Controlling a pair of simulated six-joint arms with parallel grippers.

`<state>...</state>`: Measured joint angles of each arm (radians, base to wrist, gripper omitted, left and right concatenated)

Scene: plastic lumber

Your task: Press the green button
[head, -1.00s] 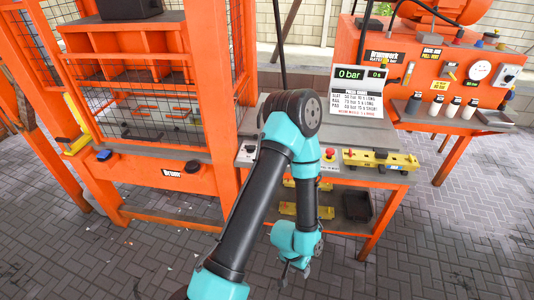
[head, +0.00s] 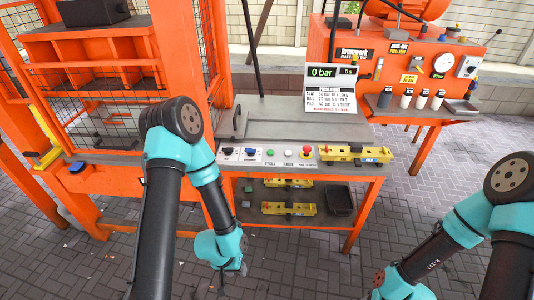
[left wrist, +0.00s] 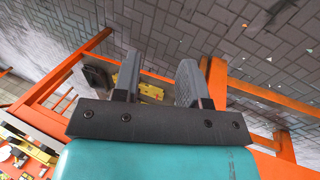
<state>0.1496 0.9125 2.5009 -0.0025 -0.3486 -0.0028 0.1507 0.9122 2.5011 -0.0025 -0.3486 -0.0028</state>
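The green button (head: 289,153) is a small round cap on the light control panel at the front edge of the grey bench, between a white button (head: 270,153) and a red mushroom button (head: 307,151). It is uncovered in the head view. My left gripper (head: 231,270) hangs low over the floor in front of the bench, below and left of the button and well apart from it. In the left wrist view the left gripper's fingers (left wrist: 158,80) are spread with nothing between them. My right arm is at the lower right; its gripper is hardly visible at the bottom edge.
A yellow fixture (head: 355,154) lies right of the panel. A black lever switch (head: 227,151) and a blue switch (head: 251,152) are on its left. A sign with a pressure display (head: 332,90) stands behind. The orange press frame (head: 205,60) rises at left. The lower shelf holds yellow parts (head: 288,208).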

